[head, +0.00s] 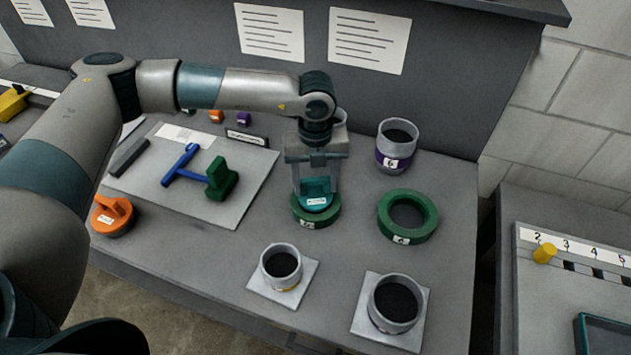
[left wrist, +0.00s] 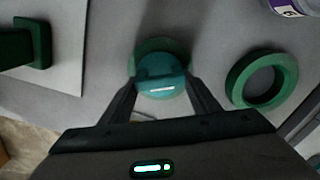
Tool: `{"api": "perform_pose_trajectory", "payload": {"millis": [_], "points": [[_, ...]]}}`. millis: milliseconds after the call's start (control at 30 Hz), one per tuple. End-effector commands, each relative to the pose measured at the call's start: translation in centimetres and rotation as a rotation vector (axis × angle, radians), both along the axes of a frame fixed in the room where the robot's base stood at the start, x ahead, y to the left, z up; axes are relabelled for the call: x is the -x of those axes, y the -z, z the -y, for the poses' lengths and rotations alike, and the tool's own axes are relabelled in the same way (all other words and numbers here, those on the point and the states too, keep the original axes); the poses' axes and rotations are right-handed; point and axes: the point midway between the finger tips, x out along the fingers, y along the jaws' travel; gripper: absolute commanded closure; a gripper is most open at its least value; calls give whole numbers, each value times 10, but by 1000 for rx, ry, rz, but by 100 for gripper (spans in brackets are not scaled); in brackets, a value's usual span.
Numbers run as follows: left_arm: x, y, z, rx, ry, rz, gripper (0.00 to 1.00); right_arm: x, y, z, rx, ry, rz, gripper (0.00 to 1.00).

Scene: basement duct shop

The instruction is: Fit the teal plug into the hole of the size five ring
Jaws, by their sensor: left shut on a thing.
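My left gripper (head: 317,188) is shut on the teal plug (head: 317,203), which has a pale label. The plug is over a green ring (head: 316,222) with a small label on its front; I cannot read its number surely. In the left wrist view the plug (left wrist: 160,77) covers most of that ring (left wrist: 160,46), hiding its hole. I cannot tell whether the plug is above the hole or partly inside it. A second green ring (head: 407,216) lies to the right with an open hole; its label is too small to read surely. My right gripper is not in view.
Two grey collars on white plates stand in front, one (head: 281,266) left, one (head: 394,303) right. A collar with a purple band (head: 394,147) stands behind. A grey board (head: 235,205) holds blue and green pieces. An orange knobbed plug (head: 112,216) sits left.

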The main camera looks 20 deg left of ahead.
Motion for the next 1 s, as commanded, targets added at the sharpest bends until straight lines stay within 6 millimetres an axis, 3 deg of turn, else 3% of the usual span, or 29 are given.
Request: {"api": "perform_pose_trajectory", "payload": {"millis": [433, 467, 533, 1000], "points": [[0, 3, 0, 0, 0, 1, 92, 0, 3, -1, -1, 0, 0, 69], [0, 3, 0, 0, 0, 1, 39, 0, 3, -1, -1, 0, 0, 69], [0, 3, 0, 0, 0, 1, 23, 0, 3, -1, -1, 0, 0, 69], [-1, -2, 0, 1, 0, 2, 22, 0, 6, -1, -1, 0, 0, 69]]}}
